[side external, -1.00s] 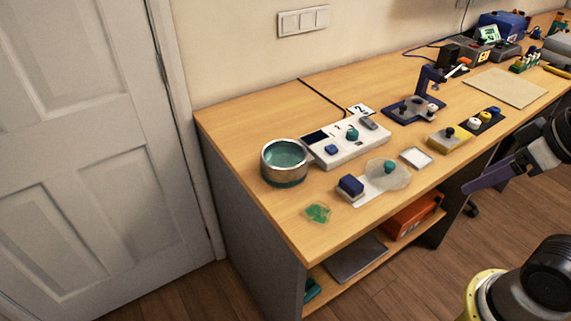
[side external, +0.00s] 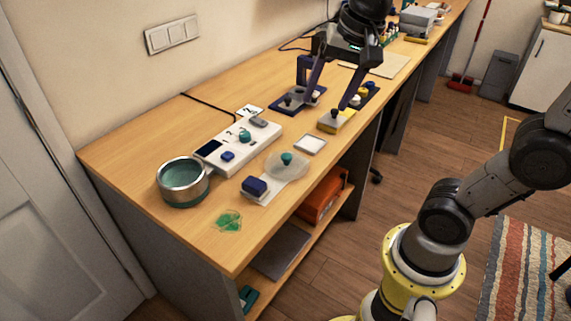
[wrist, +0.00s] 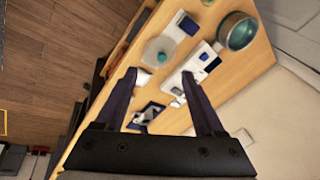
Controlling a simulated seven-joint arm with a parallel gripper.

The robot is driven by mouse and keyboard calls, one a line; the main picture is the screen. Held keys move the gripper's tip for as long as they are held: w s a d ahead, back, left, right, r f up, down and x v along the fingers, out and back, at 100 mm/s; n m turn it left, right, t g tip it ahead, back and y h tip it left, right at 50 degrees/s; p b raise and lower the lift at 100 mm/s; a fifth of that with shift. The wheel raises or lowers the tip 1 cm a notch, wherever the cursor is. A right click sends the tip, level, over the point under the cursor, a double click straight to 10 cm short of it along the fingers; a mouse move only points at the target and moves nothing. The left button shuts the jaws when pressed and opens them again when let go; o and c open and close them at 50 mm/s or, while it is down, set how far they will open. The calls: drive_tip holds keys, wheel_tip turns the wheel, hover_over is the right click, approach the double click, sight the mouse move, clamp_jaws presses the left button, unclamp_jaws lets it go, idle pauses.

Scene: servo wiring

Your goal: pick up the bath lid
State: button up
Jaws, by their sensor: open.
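The bath lid (side external: 287,166) looks like a translucent pale disc with a teal knob (side external: 286,158). It lies on the desk, partly over a white sheet, and also shows in the wrist view (wrist: 154,54). The bath (side external: 184,182) is a round metal pot with teal liquid, uncovered, left of the lid; it also shows in the wrist view (wrist: 238,32). My gripper (side external: 324,98) is open and empty, high above the desk, to the right of and farther back than the lid. Its two dark fingers (wrist: 159,74) point toward the desk in the wrist view.
A white control box (side external: 232,146) stands beside the bath. A blue-topped block (side external: 255,187) sits in front of the lid, a small white tray (side external: 310,145) behind it. A yellow block (side external: 336,121) and a dark blue stand (side external: 298,98) are near my gripper. Green pieces (side external: 228,221) lie near the front.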

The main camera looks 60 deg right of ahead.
drive_tip(key=w+d+f+m+g, duration=0.1)
drive_tip(key=w+d+f+m, duration=0.15)
drive_tip(key=w, duration=0.45)
drive_tip(key=m+g, duration=0.2)
drive_tip(key=g, duration=0.1)
hover_over(287, 155)
wheel_tip(287, 155, down, 14)
drive_tip(key=shift+r, duration=0.2)
drive_tip(key=shift+a+f, duration=0.1)
drive_tip(key=shift+f, duration=2.9)
clamp_jaws()
